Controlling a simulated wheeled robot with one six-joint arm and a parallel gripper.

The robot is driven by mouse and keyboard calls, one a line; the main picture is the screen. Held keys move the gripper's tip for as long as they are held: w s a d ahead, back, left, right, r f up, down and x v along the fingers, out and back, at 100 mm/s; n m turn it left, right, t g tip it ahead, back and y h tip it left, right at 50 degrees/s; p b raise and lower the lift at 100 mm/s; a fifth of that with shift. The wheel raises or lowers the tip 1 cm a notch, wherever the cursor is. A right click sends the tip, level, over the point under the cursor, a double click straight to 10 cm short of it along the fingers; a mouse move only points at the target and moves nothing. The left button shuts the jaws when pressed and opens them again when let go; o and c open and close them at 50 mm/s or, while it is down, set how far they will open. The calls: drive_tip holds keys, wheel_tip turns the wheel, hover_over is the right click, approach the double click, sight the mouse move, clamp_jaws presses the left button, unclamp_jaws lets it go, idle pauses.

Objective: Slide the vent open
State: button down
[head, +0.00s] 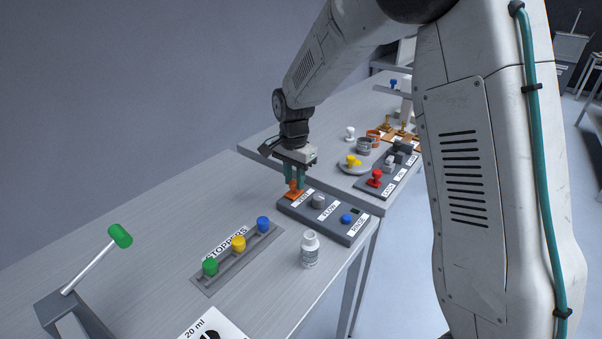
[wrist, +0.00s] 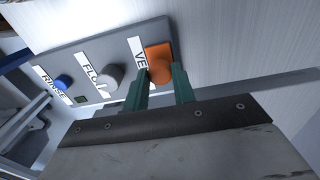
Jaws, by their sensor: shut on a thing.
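The vent control is an orange piece with a knob (head: 294,191) at the left end of a dark grey panel (head: 330,223), by a label that is partly covered. In the wrist view the fingertips (wrist: 162,78) stand on both sides of the knob. Part of the vent label is hidden behind a finger.
The panel also bears a grey FLOW knob (head: 319,200) and a blue RINSE knob (head: 346,219). A white bottle (head: 310,249) stands in front. A stoppers rack (head: 238,257) and a green-handled lever (head: 120,236) are to the left.

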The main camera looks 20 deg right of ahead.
sight(289, 196)
drive_tip(key=shift+s+a, duration=0.65)
drive_tip(key=shift+a, duration=0.3)
drive_tip(key=c, duration=1.1)
unclamp_jaws()
drive_tip(key=shift+a, duration=0.15)
drive_tip(key=shift+c, duration=0.2)
drive_tip(key=shift+r, duration=0.3)
wheel_tip(289, 196, up, 7)
drive_tip(key=shift+r, duration=0.1)
